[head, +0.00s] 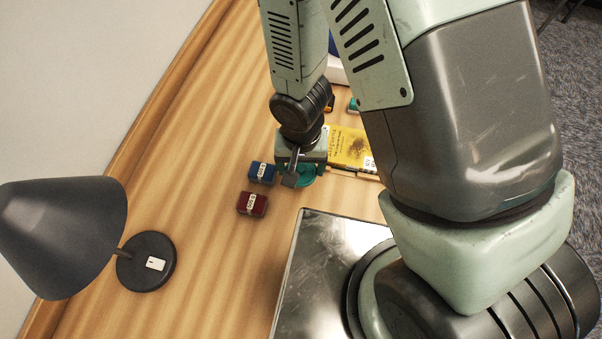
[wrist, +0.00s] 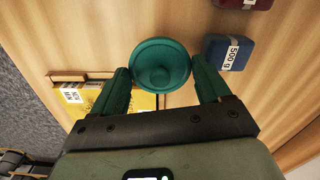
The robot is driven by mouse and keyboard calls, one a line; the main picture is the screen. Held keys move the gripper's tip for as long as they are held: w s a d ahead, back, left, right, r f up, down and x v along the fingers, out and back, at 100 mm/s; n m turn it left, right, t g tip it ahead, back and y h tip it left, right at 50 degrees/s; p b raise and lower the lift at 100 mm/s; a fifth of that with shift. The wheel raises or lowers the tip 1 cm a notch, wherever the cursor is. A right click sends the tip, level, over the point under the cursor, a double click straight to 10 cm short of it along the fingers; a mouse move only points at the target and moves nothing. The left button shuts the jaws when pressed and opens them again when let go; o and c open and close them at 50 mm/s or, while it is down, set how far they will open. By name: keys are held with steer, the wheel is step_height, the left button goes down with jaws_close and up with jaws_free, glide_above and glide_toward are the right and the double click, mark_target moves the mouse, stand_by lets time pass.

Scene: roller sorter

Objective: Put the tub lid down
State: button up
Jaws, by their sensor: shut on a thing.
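The tub lid is a round teal disc with a raised ring in its middle. It shows in the wrist view (wrist: 160,62) between the two green fingers, and in the head view (head: 307,180) it is partly hidden under my gripper. My gripper (wrist: 160,72) is shut on the lid, one finger at each side of it. In the head view my gripper (head: 301,176) points down over the wooden table (head: 215,130). I cannot tell whether the lid touches the table or hangs a little above it.
A blue block marked 500 g (head: 261,173) lies close left of the lid, with a dark red block (head: 252,204) nearer. A yellow book (head: 347,147) lies just right of my gripper. A dark lamp (head: 66,230) stands at left. Bare wood lies between lamp and blocks.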

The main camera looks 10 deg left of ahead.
mark_target(301, 175)
steer(key=shift+f, duration=2.45)
steer(key=o, duration=1)
steer(key=shift+f, duration=0.1)
steer(key=shift+c, duration=0.2)
step_height(301, 175, up, 12)
steer(key=shift+r, duration=0.15)
